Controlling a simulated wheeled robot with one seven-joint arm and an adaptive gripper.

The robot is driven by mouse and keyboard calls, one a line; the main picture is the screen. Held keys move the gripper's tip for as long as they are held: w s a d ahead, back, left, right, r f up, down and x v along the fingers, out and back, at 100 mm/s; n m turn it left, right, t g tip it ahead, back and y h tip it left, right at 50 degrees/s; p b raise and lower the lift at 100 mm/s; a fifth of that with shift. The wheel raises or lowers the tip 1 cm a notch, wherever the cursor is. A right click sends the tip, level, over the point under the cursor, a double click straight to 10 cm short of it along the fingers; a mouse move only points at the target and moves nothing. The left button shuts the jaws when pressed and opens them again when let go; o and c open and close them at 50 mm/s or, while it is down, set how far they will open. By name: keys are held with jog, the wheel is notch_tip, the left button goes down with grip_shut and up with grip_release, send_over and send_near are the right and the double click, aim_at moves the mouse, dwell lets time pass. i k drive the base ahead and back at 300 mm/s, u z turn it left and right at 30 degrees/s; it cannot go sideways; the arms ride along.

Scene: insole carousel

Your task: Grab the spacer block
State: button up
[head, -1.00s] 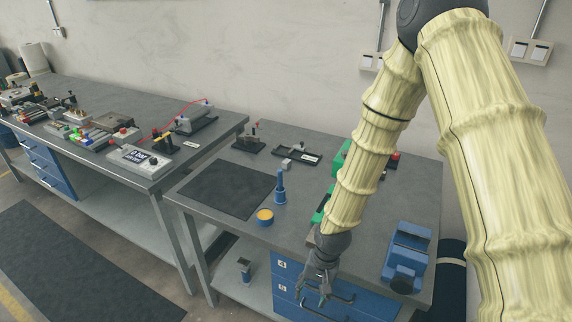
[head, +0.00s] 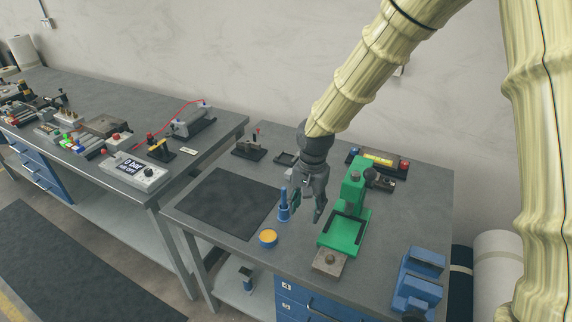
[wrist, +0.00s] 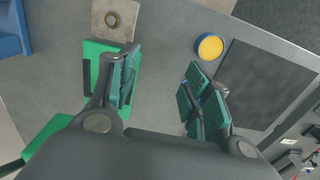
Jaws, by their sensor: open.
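My gripper (head: 307,208) is open and empty, pointing down above the right table, left of the green press fixture (head: 343,232). In the wrist view its two fingers (wrist: 160,90) are spread, with grey tabletop between them. A grey metal block with a round hole (head: 329,262) sits at the front end of the green fixture; it also shows at the top of the wrist view (wrist: 116,18). I cannot tell whether this is the spacer block. A small light block seen earlier on the table is now hidden behind my gripper.
A blue post (head: 284,208) stands close to the left of my gripper. A yellow-topped round tin (head: 268,238) and a dark mat (head: 228,207) lie further left. A blue vise-like fixture (head: 420,278) is at the front right. Bare tabletop lies right of the green fixture.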

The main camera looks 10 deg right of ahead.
aim_at(288, 174)
jog(key=i, duration=1.05)
